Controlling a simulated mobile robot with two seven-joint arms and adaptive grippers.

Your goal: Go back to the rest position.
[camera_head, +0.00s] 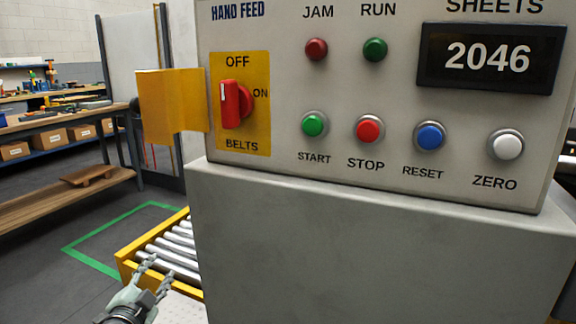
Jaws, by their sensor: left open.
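My left gripper (153,279) is at the bottom left of the head view, low in front of the roller conveyor and left of the machine's grey cabinet. Its fingers are apart and nothing shows between them. My right gripper is not in view. The control panel (285,120) fills the upper right. The sheets counter (488,57) reads 2046.
A roller conveyor (124,262) with yellow side rails lies beside the grey cabinet (390,250). A yellow flap (160,106) sticks out left of the panel. A workbench (70,121) with boxes stands at far left. Dark floor with green tape (92,260) is open at left.

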